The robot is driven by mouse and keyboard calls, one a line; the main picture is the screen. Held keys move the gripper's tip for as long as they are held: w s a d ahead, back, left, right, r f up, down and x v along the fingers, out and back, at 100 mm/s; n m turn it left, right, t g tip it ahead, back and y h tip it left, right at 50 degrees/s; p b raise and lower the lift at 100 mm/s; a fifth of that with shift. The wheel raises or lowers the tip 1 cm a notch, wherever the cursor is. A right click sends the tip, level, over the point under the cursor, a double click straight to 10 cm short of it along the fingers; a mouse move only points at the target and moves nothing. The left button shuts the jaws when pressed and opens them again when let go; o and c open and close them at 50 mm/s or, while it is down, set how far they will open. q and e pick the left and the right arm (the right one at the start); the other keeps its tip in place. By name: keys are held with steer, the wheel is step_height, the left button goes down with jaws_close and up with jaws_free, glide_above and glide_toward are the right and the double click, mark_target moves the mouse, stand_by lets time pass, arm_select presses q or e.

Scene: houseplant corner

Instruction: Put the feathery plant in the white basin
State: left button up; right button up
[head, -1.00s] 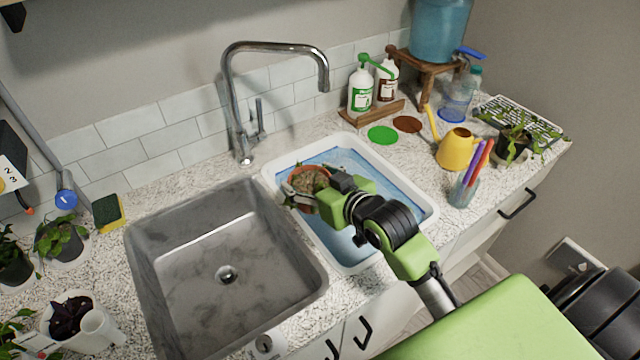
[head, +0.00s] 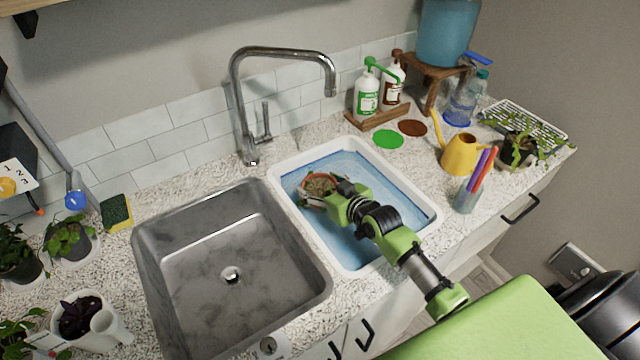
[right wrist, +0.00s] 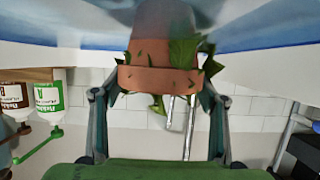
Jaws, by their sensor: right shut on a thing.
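The plant is in a terracotta pot (head: 320,184) with dark soil and a few green leaves; whether they are feathery I cannot tell. It is inside the white basin (head: 427,222), towards its back left corner, above or in the blue water. My right gripper (head: 334,193) is shut on the pot. In the right wrist view the pot (right wrist: 158,78) appears upside down between the two fingers (right wrist: 158,95), with leaves around its rim. Its lower part looks greyish against the blue, and I cannot tell whether it touches the bottom. My left gripper is not in view.
The empty steel sink (head: 215,250) is left of the basin, with the tall faucet (head: 240,110) behind. A yellow watering can (head: 460,153), a cup of markers (head: 468,192) and another potted plant (head: 515,150) stand right. Several small plants (head: 70,240) line the left side.

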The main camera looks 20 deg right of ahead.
steer(key=o, duration=2.1)
steer(key=shift+f, duration=0.1)
steer(key=shift+c, duration=0.2)
steer(key=shift+s, duration=0.1)
steer(key=a+v, duration=0.1)
steer(key=v, duration=0.6)
steer(key=shift+d+b, duration=0.45)
steer(key=shift+d, duration=0.05)
steer(key=shift+s, duration=0.15)
